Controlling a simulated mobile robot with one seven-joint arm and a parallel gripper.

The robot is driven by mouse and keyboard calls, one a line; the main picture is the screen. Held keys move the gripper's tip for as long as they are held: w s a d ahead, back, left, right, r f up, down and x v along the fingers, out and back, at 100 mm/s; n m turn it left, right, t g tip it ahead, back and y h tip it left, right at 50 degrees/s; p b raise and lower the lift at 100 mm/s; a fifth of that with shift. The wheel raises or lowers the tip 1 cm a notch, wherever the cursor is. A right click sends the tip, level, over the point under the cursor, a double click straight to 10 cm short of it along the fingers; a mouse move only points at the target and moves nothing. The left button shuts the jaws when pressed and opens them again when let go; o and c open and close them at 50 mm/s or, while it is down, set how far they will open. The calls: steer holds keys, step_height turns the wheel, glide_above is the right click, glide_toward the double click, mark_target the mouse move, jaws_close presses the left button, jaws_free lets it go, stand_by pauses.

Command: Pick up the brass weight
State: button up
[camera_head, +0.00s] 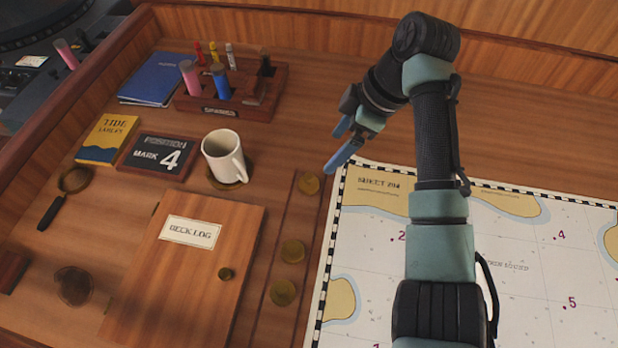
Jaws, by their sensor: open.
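Three round brass discs that look like brass weights lie in a column on a wooden strip left of the chart. The far brass weight (308,184) is nearest my gripper, the middle brass weight (292,251) lies below it in the picture, and the near brass weight (283,292) is lowest. My gripper (331,153) has blue fingers spread apart with nothing between them. It hangs above the desk near the chart's far left corner, up and right of the far weight and apart from it.
The chart (385,265) covers the right side. A white mug (225,158) stands left of the weights, with the deck log (190,265) below it. Wood behind the chart is clear.

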mark_target(309, 176)
steer(key=p+x, duration=0.1)
steer(key=x, duration=0.5)
steer(key=shift+a+f, duration=0.2)
steer(key=shift+f, duration=0.05)
steer(key=shift+s+a+p+x, duration=0.15)
steer(key=shift+p+x, duration=0.3)
steer(key=shift+x, duration=0.9)
steer(key=shift+s+a+p+x, duration=0.15)
steer(key=shift+p+x, duration=0.25)
steer(key=shift+x, duration=0.95)
steer(key=shift+w+d+r, duration=0.1)
steer(key=shift+r, duration=0.05)
jaws_close()
